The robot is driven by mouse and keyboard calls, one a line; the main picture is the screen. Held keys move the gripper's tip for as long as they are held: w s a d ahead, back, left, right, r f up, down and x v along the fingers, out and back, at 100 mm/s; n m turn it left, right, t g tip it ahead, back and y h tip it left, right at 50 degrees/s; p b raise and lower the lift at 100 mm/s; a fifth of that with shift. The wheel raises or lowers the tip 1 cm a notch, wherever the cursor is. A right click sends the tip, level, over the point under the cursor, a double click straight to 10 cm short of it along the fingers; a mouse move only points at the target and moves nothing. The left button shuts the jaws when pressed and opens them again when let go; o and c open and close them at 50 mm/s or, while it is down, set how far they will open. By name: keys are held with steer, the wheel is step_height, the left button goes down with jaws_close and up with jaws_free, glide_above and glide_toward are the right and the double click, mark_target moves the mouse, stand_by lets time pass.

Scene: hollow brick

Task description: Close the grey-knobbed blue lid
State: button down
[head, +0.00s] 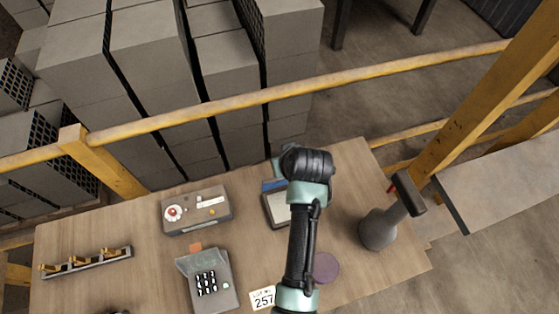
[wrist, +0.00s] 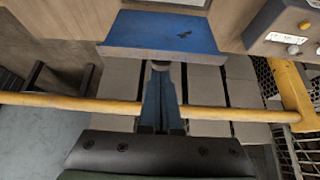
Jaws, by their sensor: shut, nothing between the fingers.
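The blue lid (head: 273,185) stands open at the far edge of a shallow pale box (head: 279,209) on the wooden table. In the wrist view the blue lid (wrist: 165,32) spans the top middle as a tilted panel. A small grey knob (wrist: 161,66) shows just below its edge, at the tips of my gripper (wrist: 160,76). The gripper's fingers are together with nothing between them; whether they touch the knob or lid, I cannot tell. In the head view my arm and wrist hide the lid's right part and most of the gripper.
Left of the lid sits a grey box with a red dial (head: 182,213). Nearer are a keypad box (head: 209,284) and a hook rail (head: 88,262). A grey stand with a dark bar (head: 380,230) is at right. A yellow rail (head: 250,100) runs beyond the table.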

steer(key=shift+s+d+f+t+b, duration=0.2)
steer(key=shift+s+f+t+b, duration=0.15)
steer(key=shift+s, duration=0.25)
steer(key=s+t+b, duration=0.1)
steer(key=b, duration=0.1)
steer(key=s+f+t+y+b, duration=0.1)
steer(key=t+b, duration=0.1)
steer(key=shift+d, duration=0.4)
steer(key=s+b, duration=0.1)
steer(key=t+y+b, duration=0.1)
steer(key=b, duration=0.1)
steer(key=shift+s+d+f+t, duration=0.1)
steer(key=shift+s+d+t, duration=0.15)
steer(key=shift+s, duration=0.15)
steer(key=s+b, duration=0.1)
steer(key=b, duration=0.1)
steer(key=s+d+f+b, duration=0.1)
steer(key=s, duration=0.1)
steer(key=shift+f+b, duration=0.2)
steer(key=shift+b, duration=0.15)
steer(key=shift+s+d+f+b, duration=0.2)
steer(key=shift+s+f+b, duration=0.3)
steer(key=shift+s+b, duration=0.05)
steer(key=shift+s+d+f+b, duration=0.15)
steer(key=shift+s+f+b, duration=0.35)
steer(key=shift+b, duration=0.05)
